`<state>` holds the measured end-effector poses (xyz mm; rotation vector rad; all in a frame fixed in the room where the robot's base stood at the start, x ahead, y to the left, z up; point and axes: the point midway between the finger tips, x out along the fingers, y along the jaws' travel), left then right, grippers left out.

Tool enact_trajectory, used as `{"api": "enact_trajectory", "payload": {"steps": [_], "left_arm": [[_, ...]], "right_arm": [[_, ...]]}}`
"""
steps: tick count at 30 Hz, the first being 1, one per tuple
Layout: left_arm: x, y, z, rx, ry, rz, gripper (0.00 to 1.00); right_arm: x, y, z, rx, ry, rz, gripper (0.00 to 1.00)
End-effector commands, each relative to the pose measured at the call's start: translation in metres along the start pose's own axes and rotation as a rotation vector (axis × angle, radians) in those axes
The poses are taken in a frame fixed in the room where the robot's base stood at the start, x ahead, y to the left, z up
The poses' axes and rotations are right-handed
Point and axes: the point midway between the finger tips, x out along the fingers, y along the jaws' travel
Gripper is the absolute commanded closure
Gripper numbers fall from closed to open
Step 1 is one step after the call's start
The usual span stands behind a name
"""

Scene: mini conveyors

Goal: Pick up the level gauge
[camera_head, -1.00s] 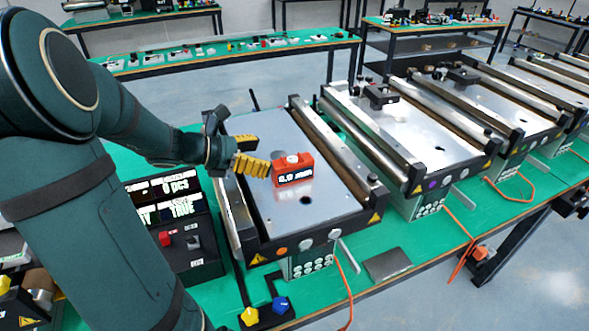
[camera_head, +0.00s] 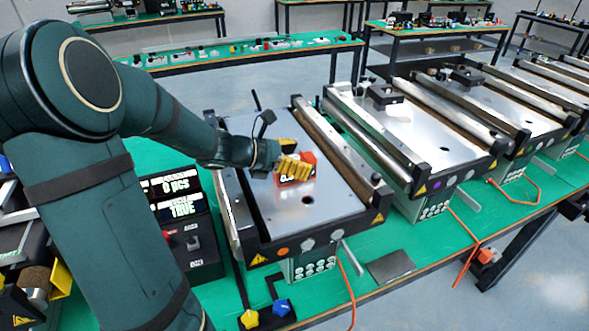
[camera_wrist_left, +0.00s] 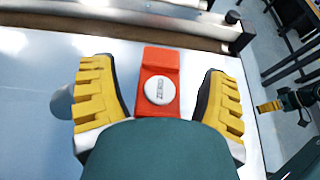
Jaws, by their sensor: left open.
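The level gauge (camera_head: 308,158) is a red block with a dark label and a white round button, on the metal plate of the nearest mini conveyor. In the left wrist view the gauge (camera_wrist_left: 160,62) lies between the two yellow fingers of my left gripper (camera_wrist_left: 160,98), with a gap on each side. The left gripper (camera_head: 294,168) is open and hides part of the gauge in the head view. My right gripper (camera_wrist_left: 268,106) shows small at the right edge of the wrist view; its opening is unclear.
The conveyor's metal plate (camera_head: 325,208) is bare around the gauge, with raised rails (camera_head: 340,150) along its sides. A counter display box (camera_head: 180,215) stands to the left. Blue and yellow knobs (camera_head: 265,314) sit at the front. More conveyors (camera_head: 415,135) stand to the right.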

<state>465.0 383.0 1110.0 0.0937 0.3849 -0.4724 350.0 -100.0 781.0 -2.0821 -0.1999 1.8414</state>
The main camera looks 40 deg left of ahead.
Motion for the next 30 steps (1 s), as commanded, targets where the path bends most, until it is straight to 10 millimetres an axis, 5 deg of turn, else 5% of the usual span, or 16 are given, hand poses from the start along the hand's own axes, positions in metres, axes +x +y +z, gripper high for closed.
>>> {"api": "enact_trajectory", "payload": {"steps": [2,8,21,30], "left_arm": [[0.0,0.0,0.0,0.0,0.0,0.0,0.31],[0.0,0.0,0.0,0.0,0.0,0.0,1.0],[-0.002,0.0,0.004,0.003,0.0,0.0,1.0],[-0.022,0.0,0.053,0.006,-0.002,0.001,1.0]], "right_arm": [[0.0,0.0,0.0,0.0,0.0,0.0,0.29],[0.0,0.0,0.0,0.0,0.0,0.0,0.29],[-0.002,-0.001,-0.001,0.001,0.001,0.0,0.29],[-0.017,-0.006,-0.007,0.005,0.014,0.002,0.29]]}}
